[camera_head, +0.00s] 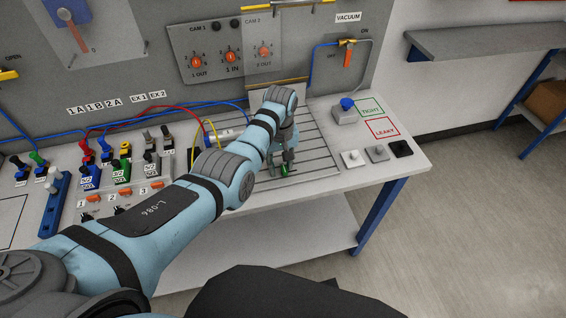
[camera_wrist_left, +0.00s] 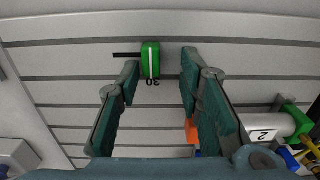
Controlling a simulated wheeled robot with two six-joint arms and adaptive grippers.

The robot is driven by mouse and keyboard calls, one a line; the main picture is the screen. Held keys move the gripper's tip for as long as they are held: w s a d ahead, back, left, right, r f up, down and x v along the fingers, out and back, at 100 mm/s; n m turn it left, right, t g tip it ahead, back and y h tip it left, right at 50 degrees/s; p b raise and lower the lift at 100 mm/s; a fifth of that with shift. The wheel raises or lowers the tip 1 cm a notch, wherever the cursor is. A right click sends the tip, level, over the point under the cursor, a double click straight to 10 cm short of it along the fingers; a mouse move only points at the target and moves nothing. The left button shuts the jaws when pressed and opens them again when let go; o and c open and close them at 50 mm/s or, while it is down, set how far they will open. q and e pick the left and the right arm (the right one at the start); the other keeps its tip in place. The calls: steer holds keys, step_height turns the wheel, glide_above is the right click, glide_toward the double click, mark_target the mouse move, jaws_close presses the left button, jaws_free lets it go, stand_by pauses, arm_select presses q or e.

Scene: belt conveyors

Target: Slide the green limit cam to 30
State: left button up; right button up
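The green limit cam (camera_wrist_left: 150,60) is a small green block with a white stripe and a black stub on its left side in the left wrist view. It sits on the grey slotted plate (camera_wrist_left: 75,95). A black "30" mark (camera_wrist_left: 152,83) shows upside down just below it, roughly in line with the stripe. My left gripper (camera_wrist_left: 160,62) is open, with the cam between its fingertips, nearer the left one; contact cannot be told. In the head view the cam (camera_head: 285,169) shows as a bit of green under the left gripper (camera_head: 283,162). My right gripper is not in view.
A cylinder labelled 2 (camera_wrist_left: 270,132) with a green end lies right of the gripper; an orange part (camera_wrist_left: 192,131) shows behind the right finger. A blue-knobbed box (camera_head: 347,110) and FRIGHT-like and LEAKY squares (camera_head: 383,128) are right of the plate. Switches and hoses fill the left.

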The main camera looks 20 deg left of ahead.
mark_target(280, 170)
arm_select(q)
steer(key=shift+w+r, duration=0.1)
steer(key=shift+r, duration=0.1)
step_height(280, 170, up, 12)
steer(key=shift+f, duration=0.25)
stand_by(0.4)
